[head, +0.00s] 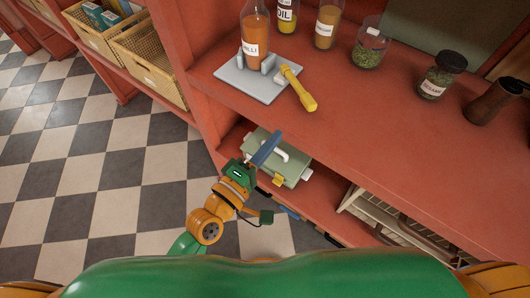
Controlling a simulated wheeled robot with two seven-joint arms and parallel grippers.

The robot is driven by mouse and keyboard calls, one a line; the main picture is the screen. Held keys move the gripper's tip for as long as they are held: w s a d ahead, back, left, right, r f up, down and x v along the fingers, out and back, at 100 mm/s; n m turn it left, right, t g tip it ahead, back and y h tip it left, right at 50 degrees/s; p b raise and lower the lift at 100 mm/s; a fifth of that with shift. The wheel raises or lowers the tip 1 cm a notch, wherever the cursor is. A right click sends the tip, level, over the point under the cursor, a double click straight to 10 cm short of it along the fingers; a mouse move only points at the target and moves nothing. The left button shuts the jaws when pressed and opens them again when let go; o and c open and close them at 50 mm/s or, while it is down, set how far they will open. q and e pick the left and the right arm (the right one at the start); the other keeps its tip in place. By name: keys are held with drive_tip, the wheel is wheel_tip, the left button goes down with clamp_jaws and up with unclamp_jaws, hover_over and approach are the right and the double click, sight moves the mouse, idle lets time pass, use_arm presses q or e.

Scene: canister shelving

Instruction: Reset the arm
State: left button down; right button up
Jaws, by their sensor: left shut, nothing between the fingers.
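My left arm reaches up from the bottom, and its left gripper (268,146) is in front of the red shelf unit. The blue-grey fingers are shut with nothing between them. They overlap, in the picture, a pale green case (290,170) with a white handle on the lower shelf; I cannot tell whether they touch it. The fingers hide part of the case. My right gripper is not in view.
The red upper shelf (370,125) holds a chilli bottle (255,40) in a grey holder (248,83), a yellow-handled tool (298,88), a green-herb jar (368,52) and a dark-lidded jar (440,78). Wicker baskets (150,72) stand at left. Checkered floor (90,160) is open at left.

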use_arm(q)
drive_tip(key=s+a+f+m+g+y, duration=0.2)
drive_tip(key=s+a+f+y, duration=0.15)
drive_tip(key=f, duration=0.65)
drive_tip(key=s+a+f+m+g+y, duration=0.25)
drive_tip(key=a+f, duration=0.25)
drive_tip(key=f, duration=0.5)
drive_tip(key=s+a+f+m+g+y, duration=0.25)
drive_tip(key=a+f, duration=0.25)
drive_tip(key=f, duration=0.5)
drive_tip(key=s+a+f+m+g+y, duration=0.1)
drive_tip(key=s+a+f+m+g, duration=0.2)
drive_tip(key=s+f, duration=0.3)
drive_tip(key=s+a+f+m+g+y, duration=0.1)
drive_tip(key=s+a+f+m+g, duration=0.2)
drive_tip(key=s, duration=1)
wheel_tip(320, 180, down, 3)
drive_tip(key=shift+s+a+r, duration=0.15)
drive_tip(key=shift+s+a, duration=0.25)
drive_tip(key=shift+a, duration=0.85)
